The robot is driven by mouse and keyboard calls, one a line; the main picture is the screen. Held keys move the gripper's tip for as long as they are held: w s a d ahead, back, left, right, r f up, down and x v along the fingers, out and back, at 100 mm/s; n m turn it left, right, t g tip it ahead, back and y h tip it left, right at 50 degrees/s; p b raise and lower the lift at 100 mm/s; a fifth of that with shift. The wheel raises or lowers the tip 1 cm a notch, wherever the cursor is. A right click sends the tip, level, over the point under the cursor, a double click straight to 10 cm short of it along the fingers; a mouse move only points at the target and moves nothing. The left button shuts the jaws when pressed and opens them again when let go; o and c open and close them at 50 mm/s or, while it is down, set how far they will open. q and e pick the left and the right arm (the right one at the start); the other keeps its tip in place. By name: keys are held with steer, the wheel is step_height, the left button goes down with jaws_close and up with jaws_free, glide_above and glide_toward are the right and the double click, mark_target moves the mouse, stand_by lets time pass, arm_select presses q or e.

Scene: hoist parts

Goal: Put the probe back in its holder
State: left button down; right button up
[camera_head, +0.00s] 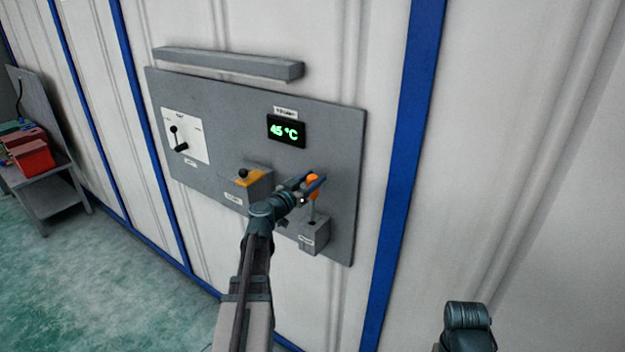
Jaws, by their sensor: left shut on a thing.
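The probe (313,187) has an orange handle and a thin metal rod pointing down. My left gripper (311,190) is shut on the orange handle, with one finger in front of it. The holder (314,237) is a small grey box with a white label, low on the right of the grey wall panel. The rod hangs upright over the top of the holder; I cannot tell whether its tip is inside. My right arm shows only as a dark link at the bottom right, and its gripper is not in view.
The grey panel (225,120) carries a display (287,131) reading 45 °C, a lever switch (177,138) and a grey box with a yellow top and black knob (244,174). A grey ledge (228,64) is above. A table with red bins (34,158) stands far left.

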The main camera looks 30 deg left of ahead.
mark_target(311, 204)
arm_select(q)
steer(key=shift+f+b, duration=1.1)
stand_by(2.3)
steer(key=shift+f+b, duration=3.35)
steer(key=shift+c, duration=1.4)
jaws_free()
steer(key=shift+s, duration=0.1)
steer(key=s+a, duration=0.1)
steer(key=s, duration=1.2)
steer(key=shift+s, duration=0.3)
